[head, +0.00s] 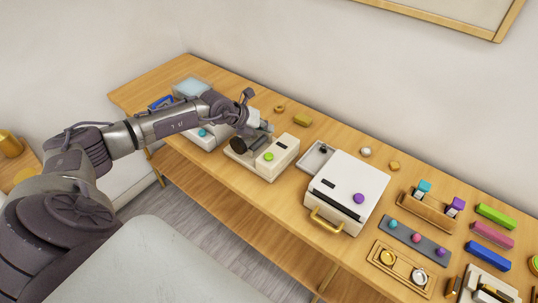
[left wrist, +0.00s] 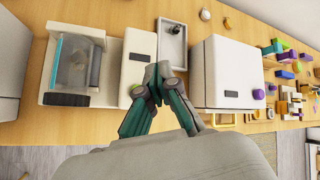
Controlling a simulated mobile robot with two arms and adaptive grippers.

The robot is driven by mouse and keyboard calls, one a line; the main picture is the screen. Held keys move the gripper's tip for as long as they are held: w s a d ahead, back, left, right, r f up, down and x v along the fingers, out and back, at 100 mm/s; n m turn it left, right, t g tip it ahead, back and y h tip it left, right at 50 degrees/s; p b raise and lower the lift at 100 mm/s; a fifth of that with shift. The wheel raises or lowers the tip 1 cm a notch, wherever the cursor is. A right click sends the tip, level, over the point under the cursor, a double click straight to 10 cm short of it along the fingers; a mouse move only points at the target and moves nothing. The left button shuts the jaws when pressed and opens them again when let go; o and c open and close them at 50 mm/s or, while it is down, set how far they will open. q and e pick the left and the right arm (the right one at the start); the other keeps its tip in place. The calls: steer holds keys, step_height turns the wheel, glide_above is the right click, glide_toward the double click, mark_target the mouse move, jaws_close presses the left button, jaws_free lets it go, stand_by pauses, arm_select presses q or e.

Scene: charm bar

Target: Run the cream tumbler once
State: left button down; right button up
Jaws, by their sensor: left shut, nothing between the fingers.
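The cream tumbler (head: 286,158) stands on the wooden counter, with a dark drum at its left and a green button (head: 268,156) on its front right part. Its control box with a dark display also shows in the left wrist view (left wrist: 138,48). My left gripper (head: 262,124) is above the tumbler's back area in the head view, its fingers partly hidden by its own wrist. In the left wrist view the gripper (left wrist: 160,78) is shut and empty, its fingertips overlapping the control box's right edge. Contact cannot be told. My right gripper is not in view.
A white press-like box (head: 346,184) with a purple button and gold handle stands right of the tumbler. A grey tray (head: 309,160) lies between them. Several coloured blocks and holders fill the counter's right end. Another white device (head: 207,140) stands left, under my arm.

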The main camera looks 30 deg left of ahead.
mark_target(267, 155)
arm_select(q)
step_height(267, 155, down, 8)
steer(key=b, duration=0.6)
steer(key=shift+f+b, duration=0.4)
steer(key=shift+b, duration=0.05)
steer(key=shift+f, duration=0.1)
stand_by(0.8)
steer(key=shift+f, duration=0.35)
